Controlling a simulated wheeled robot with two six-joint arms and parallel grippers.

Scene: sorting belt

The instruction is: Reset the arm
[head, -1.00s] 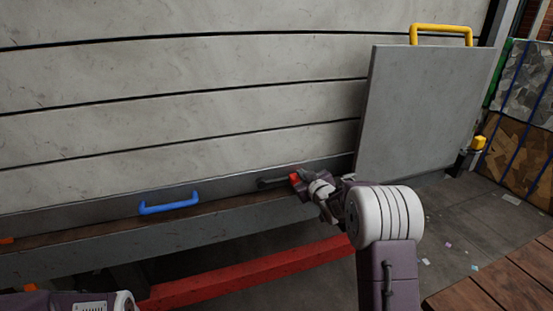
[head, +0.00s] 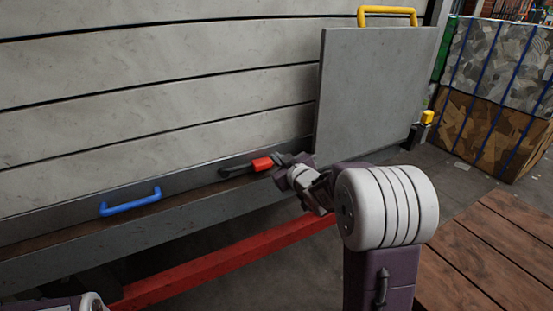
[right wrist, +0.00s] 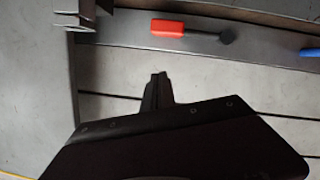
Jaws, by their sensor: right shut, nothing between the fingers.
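My right arm reaches up from the lower right in the head view. Its gripper (head: 281,162) is near the belt's side rail, close to a red grip on a dark lever (head: 262,164). In the right wrist view my closed fingers (right wrist: 157,88) hold nothing, and the red grip (right wrist: 167,28) lies beyond them, apart from the fingers. Only a piece of my left arm shows at the bottom left of the head view. My left gripper is out of the frame.
A blue handle (head: 130,202) sits on the rail to the left. A grey panel (head: 372,92) with a yellow handle (head: 388,12) stands behind my right arm. A red beam (head: 225,262) runs below. Bales (head: 492,65) and wooden planks (head: 490,250) are at right.

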